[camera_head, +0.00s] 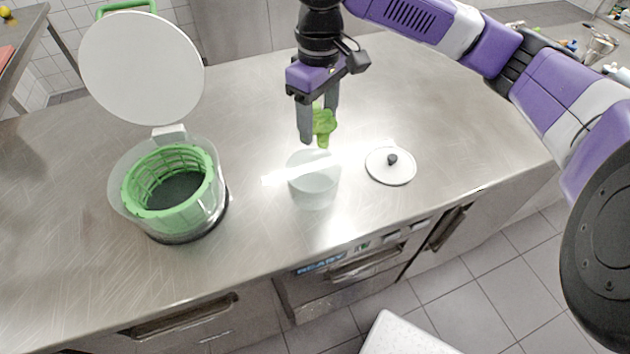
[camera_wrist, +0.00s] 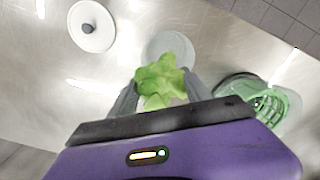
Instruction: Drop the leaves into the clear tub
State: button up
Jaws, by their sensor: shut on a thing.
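My gripper (camera_head: 319,122) is shut on green leaves (camera_head: 323,126) and holds them above the counter, just over and slightly behind the clear tub (camera_head: 314,186). In the wrist view the leaves (camera_wrist: 161,79) sit between the fingers and cover part of the tub (camera_wrist: 168,45). A round lid with a dark knob (camera_head: 391,166) lies to the right of the tub, and it also shows in the wrist view (camera_wrist: 91,27).
A salad spinner with a green basket (camera_head: 170,182) stands left of the tub, its round white lid (camera_head: 141,68) raised. The steel counter (camera_head: 250,110) is bare around these things. Its front edge runs below the tub, above drawers with handles.

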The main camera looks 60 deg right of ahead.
notch_tip(320, 180, down, 5)
jog(key=b, duration=0.4)
jog(key=o, duration=1.4)
jog(key=shift+o, duration=0.2)
jog(key=shift+r, duration=0.1)
notch_tip(320, 180, up, 8)
jog(key=shift+f, duration=0.2)
